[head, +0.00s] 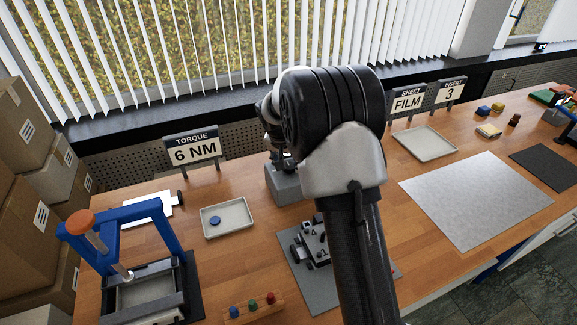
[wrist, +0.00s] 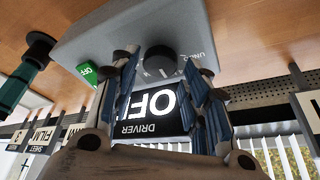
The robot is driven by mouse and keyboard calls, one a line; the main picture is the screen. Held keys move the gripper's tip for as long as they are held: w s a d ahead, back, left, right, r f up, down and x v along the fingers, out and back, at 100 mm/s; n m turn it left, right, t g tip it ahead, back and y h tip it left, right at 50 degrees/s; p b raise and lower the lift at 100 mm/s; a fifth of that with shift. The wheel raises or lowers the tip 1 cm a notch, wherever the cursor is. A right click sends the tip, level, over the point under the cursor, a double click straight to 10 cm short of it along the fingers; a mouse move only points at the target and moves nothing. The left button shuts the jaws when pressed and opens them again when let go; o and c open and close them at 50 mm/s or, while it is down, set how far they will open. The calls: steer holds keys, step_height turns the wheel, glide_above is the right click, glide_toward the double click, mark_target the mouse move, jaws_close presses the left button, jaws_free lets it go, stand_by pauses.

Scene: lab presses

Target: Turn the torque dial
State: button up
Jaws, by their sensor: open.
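The torque dial (wrist: 160,62) is a round black knob on the face of the grey driver unit (wrist: 225,25), with tick marks around it and lettering beside it. My gripper (wrist: 160,75) is open, its two fingertips on either side of the dial in the wrist view. I cannot tell whether they touch it. The unit's display reads OFF, and a green switch (wrist: 88,74) sits beside it. In the head view, the driver unit (head: 284,186) is partly behind my arm and the dial is hidden. The torque sign (head: 193,150) reads 6 NM.
A tray with a blue disc (head: 215,221) lies left of the driver unit. A blue-framed press (head: 165,220) stands at the left. A fixture on a grey mat (head: 297,273) is near my arm. A grey sheet (head: 480,198) lies at the right. Signs stand along the back.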

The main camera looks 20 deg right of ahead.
steer(key=shift+x, duration=0.95)
steer(key=shift+r, duration=0.1)
steer(key=shift+c, duration=0.2)
steer(key=c, duration=0.8)
steer(key=shift+o, duration=0.2)
steer(key=shift+a+m+b, duration=0.1)
steer(key=shift+m+b, duration=0.2)
steer(key=shift+b, duration=0.2)
steer(key=m+g+b, duration=0.1)
steer(key=m, duration=0.1)
steer(key=shift+w+m+h+b, duration=0.15)
steer(key=shift+m+h+b, duration=0.15)
steer(key=shift+m+h, duration=0.1)
steer(key=m+g, duration=0.1)
steer(key=m, duration=0.2)
steer(key=shift+w+a+h, duration=0.1)
steer(key=shift+h, duration=0.3)
steer(key=shift+m+g+p, duration=0.4)
steer(key=shift+m+p, duration=0.2)
steer(key=shift+m, duration=0.5)
